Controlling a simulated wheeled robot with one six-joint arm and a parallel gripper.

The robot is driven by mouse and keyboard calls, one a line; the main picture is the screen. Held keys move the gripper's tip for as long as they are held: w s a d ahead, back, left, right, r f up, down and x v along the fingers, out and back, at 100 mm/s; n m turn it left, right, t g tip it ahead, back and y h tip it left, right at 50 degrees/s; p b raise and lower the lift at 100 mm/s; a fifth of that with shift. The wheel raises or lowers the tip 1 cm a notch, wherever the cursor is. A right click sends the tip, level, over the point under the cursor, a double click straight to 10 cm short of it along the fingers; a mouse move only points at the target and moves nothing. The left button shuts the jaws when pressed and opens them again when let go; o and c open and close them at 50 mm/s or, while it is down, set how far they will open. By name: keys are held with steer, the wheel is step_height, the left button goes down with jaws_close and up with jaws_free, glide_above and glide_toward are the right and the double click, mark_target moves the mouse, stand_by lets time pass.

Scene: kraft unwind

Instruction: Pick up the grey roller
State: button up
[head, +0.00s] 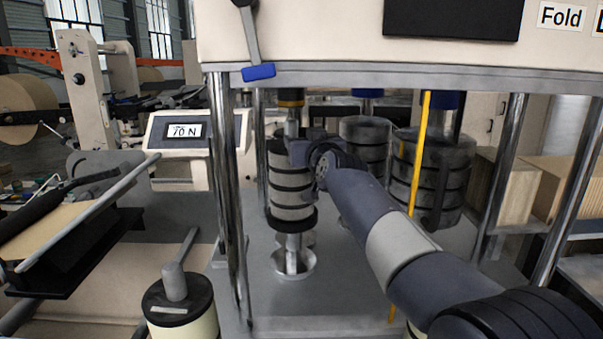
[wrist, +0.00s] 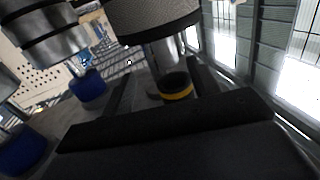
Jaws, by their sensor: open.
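An upright banded grey roller (head: 291,197) with dark rings stands at the front left inside the machine frame. Its shaft rises to a black and yellow collar (head: 291,98). My gripper (head: 299,150) is at the upper part of this roller, partly covering it; its fingertips are hard to make out there. In the wrist view the open jaws (wrist: 163,82) lie on either side of the shaft and the yellow-ringed collar (wrist: 176,88), with a textured dark roller body (wrist: 153,20) at the top edge. Whether the fingers touch anything cannot be told.
Other banded rollers (head: 434,172) (head: 366,140) hang behind and right, under blue collars (wrist: 88,88). A yellow rod (head: 419,150) and chrome posts (head: 232,210) stand close to my arm. A 70 N display (head: 184,130) is left. A capped cylinder (head: 178,305) stands in front.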

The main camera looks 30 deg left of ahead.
mark_target(293, 133)
steer(key=p+x, duration=0.2)
steer(key=x, duration=0.2)
steer(key=p+x, duration=0.2)
steer(key=p, duration=0.1)
steer(key=p+x, duration=0.1)
steer(key=shift+a+f, duration=0.15)
steer(key=shift+a, duration=0.3)
steer(key=shift+p+x, duration=0.9)
steer(key=shift+x, duration=0.1)
steer(key=shift+f, duration=0.2)
steer(key=shift+c, duration=0.3)
jaws_close()
steer(key=shift+r, duration=0.25)
